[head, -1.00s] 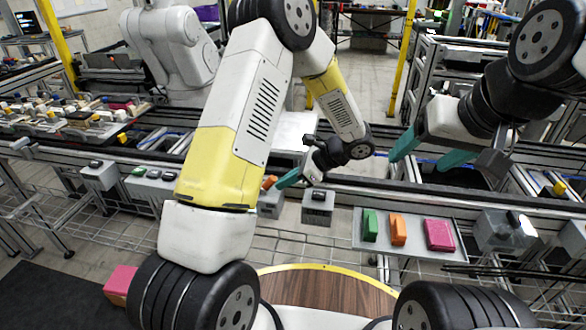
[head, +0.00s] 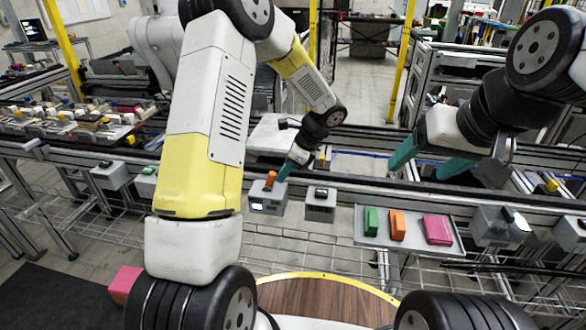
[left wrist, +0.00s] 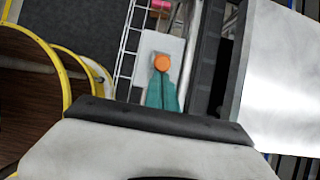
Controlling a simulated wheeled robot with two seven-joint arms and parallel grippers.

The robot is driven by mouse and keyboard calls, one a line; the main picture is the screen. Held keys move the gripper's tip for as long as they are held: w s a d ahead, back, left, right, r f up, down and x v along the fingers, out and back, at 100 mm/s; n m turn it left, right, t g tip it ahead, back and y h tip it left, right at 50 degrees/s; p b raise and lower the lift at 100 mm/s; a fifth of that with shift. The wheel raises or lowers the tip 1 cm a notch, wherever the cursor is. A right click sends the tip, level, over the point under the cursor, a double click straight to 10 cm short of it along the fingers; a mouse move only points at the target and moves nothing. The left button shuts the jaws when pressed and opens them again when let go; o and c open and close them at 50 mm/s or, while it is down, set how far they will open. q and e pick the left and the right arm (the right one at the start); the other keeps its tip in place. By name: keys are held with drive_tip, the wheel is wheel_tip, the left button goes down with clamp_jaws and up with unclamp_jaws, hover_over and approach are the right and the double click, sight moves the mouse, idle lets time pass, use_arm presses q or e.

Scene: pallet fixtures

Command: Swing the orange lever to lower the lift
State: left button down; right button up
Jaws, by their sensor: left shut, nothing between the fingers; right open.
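The orange lever (head: 270,179) stands up from a small grey box (head: 268,197) on the front rail in the head view. In the left wrist view the lever's round orange end (left wrist: 162,62) shows just beyond my fingertips. My left gripper (head: 282,174) has its teal fingers shut with nothing between them. Its tips are right beside the lever, on its right in the head view; I cannot tell whether they touch. My right gripper (head: 428,163) is open and empty over the conveyor at the right. I cannot tell which part is the lift.
Another grey box (head: 320,205) with a black switch stands just right of the lever box. A tray (head: 410,246) holds green, orange and pink blocks. A pale metal plate (head: 268,140) lies behind my left gripper. Crowded small parts fill the left conveyor.

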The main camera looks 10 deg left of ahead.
sight(274, 172)
use_arm(q)
drive_tip(key=a+h, duration=0.1)
drive_tip(key=a+r+h, duration=0.1)
drive_tip(key=h, duration=0.1)
drive_tip(key=shift+w, duration=0.1)
drive_tip(key=a+h, duration=0.1)
drive_tip(key=h, duration=0.1)
drive_tip(key=shift+a+r+h, duration=0.25)
drive_tip(key=shift+a+h, duration=0.05)
drive_tip(key=shift+a, duration=0.1)
drive_tip(key=a+h, duration=0.2)
drive_tip(key=h, duration=0.1)
drive_tip(key=shift+h, duration=0.3)
drive_tip(key=shift+a, duration=0.5)
drive_tip(key=d+r, duration=0.1)
drive_tip(key=d, duration=0.1)
drive_tip(key=d+r, duration=0.1)
drive_tip(key=d, duration=0.1)
drive_tip(key=shift+r, duration=0.4)
drive_tip(key=a+v, duration=0.1)
drive_tip(key=v, duration=0.8)
